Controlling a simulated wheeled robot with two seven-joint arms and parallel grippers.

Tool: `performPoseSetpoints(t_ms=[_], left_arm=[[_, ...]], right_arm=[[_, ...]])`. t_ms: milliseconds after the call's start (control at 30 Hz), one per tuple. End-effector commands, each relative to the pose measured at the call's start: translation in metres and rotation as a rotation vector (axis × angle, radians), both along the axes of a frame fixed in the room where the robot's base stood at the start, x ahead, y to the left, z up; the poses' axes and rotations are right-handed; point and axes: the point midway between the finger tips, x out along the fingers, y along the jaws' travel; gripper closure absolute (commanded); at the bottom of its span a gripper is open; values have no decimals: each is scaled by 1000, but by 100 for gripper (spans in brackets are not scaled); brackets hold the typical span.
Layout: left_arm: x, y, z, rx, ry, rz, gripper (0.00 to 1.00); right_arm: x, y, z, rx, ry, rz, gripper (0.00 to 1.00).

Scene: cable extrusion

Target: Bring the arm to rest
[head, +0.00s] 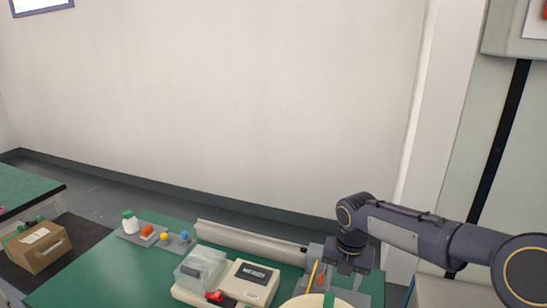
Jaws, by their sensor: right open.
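My right arm comes in from the right edge. Its right gripper (345,272) points down over the right part of the green table (105,265). The gripper is open, and I see nothing held in it. The fingertips are small and hard to make out against the items below. My left gripper is not in view.
A beige machine (252,283) with a clear cover (202,268) stands on the table, left of my right gripper. A white bottle (130,222) and small coloured parts sit further left. A cardboard box (38,250) is at far left. A grey cabinet (520,150) stands at right.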

Motion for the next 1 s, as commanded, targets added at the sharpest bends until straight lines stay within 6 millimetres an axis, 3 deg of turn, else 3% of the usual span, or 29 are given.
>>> performPoseSetpoints(t_ms=[33,100,300,467,600,800,1000], left_arm=[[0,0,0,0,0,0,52],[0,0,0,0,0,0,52],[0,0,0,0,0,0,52],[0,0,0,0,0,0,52],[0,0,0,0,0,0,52],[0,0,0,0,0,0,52],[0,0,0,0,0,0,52]], right_arm=[[-19,-9,18,12,-27,-152,52],[-46,-18,35,46,-50,-395,52],[-126,-38,63,204,-76,-1111,52],[-190,-42,67,395,-33,-1693,52],[-238,-37,58,585,85,-2165,52],[-275,-25,43,782,298,-2599,52],[-284,-20,37,839,389,-2725,52]])
